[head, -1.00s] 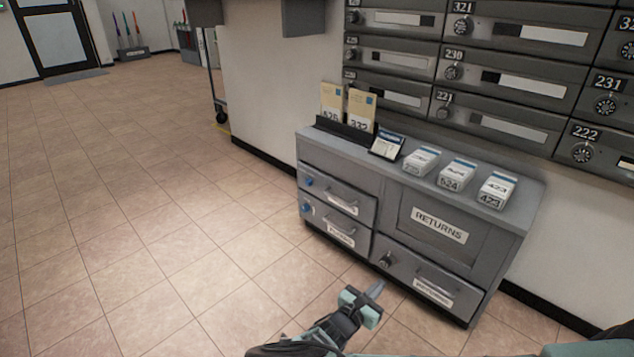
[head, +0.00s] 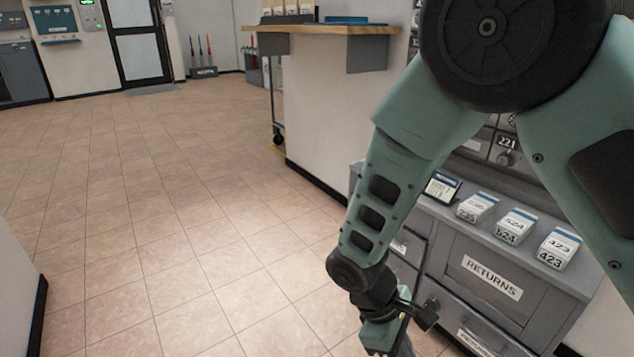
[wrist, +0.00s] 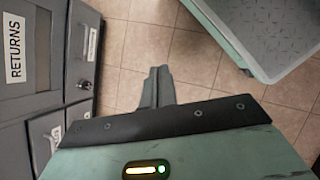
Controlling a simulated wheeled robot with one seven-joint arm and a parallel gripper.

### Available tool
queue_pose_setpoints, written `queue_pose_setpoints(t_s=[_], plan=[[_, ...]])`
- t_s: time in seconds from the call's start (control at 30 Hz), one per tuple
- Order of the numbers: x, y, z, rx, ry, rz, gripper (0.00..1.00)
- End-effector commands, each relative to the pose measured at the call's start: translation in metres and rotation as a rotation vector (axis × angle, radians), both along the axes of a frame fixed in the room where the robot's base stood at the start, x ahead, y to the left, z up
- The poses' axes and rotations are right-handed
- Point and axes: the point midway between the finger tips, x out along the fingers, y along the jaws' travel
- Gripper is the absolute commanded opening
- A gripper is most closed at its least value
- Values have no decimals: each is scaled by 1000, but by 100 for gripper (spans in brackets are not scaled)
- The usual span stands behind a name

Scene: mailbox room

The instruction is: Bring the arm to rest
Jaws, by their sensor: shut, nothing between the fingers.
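My arm is folded down in the head view, its upper links crossing the right half of the picture. My gripper (head: 403,347) hangs at the bottom edge, pointing down, in front of the grey cabinet (head: 455,243). In the wrist view my gripper's fingers (wrist: 158,82) are together with nothing between them, above the tiled floor. The cabinet stands at the left of the wrist view, apart from the fingers.
On the cabinet top are a small display (head: 441,187) and several numbered boxes, one marked 423 (head: 556,249). A wooden shelf (head: 325,30) juts from the wall. The tiled floor (head: 180,210) at left is open.

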Motion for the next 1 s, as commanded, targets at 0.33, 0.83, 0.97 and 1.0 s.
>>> queue_pose_setpoints(t_s=[0.33,0.83,0.97,1.0], plan=[[-59,23,134,314,-114,-214,0],[-120,7,209,484,-287,-348,0],[-119,9,239,480,-278,-345,0],[-119,9,246,480,-278,-345,0]])
